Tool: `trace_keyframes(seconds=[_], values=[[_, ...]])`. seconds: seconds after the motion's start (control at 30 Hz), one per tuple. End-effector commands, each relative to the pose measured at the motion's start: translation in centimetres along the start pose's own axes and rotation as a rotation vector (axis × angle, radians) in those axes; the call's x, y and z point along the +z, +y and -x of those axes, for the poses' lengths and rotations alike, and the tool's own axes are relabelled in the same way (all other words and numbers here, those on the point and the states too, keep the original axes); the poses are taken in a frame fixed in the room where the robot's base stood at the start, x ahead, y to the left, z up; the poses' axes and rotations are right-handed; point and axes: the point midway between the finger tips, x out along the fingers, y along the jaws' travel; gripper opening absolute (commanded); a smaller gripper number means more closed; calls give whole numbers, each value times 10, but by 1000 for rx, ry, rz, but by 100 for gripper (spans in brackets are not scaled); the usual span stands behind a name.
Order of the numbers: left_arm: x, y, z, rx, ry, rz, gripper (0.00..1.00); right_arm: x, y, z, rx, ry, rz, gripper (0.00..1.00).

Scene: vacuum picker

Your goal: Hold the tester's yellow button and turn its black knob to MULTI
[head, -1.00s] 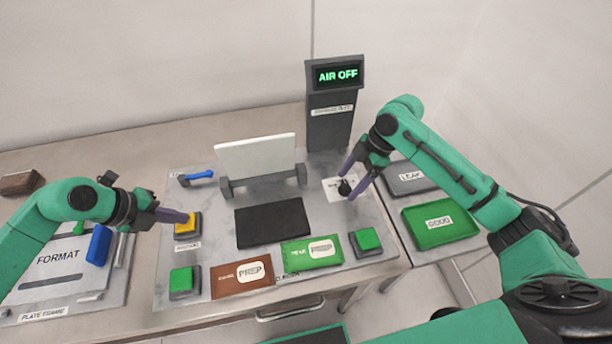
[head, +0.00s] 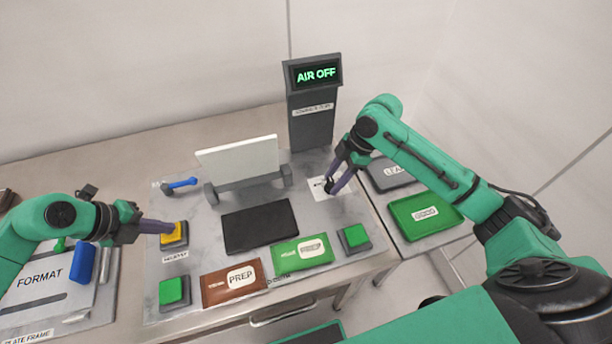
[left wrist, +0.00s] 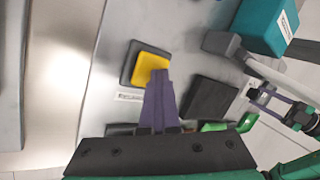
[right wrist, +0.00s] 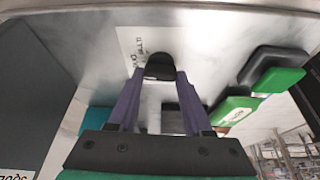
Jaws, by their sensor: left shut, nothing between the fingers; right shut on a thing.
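The yellow button (head: 174,234) sits on a dark base at the left of the tester plate; it also shows in the left wrist view (left wrist: 151,68). My left gripper (head: 172,227) is shut and empty, its fingertips over the button's edge (left wrist: 160,76); I cannot tell whether they press it. The black knob (right wrist: 160,66) stands on a white label (right wrist: 131,45). My right gripper (head: 332,188) is shut on the knob, one finger on each side. In the head view the fingers mostly hide the knob. The label's position words are too small to read.
A dark display post (head: 312,122) reads AIR OFF. A white panel (head: 238,160) stands in a holder behind a black pad (head: 260,227). Green buttons (head: 174,291), a brown PREP card (head: 233,283) and a green card (head: 302,252) lie in front. A green tray (head: 425,214) is at right.

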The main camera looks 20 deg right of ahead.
Motion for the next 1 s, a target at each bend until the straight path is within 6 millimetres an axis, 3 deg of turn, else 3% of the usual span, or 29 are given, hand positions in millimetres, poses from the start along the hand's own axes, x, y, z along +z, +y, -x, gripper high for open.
trace_keyframes(seconds=[0.6, 1.0], values=[[-1, 5, -6, 10, 3, 3, 0, 0, -8, -3, 170, -7, -446, 0], [-1, 5, -6, 10, 2, 3, 0, 0, -8, -4, 247, -8, -630, 0]])
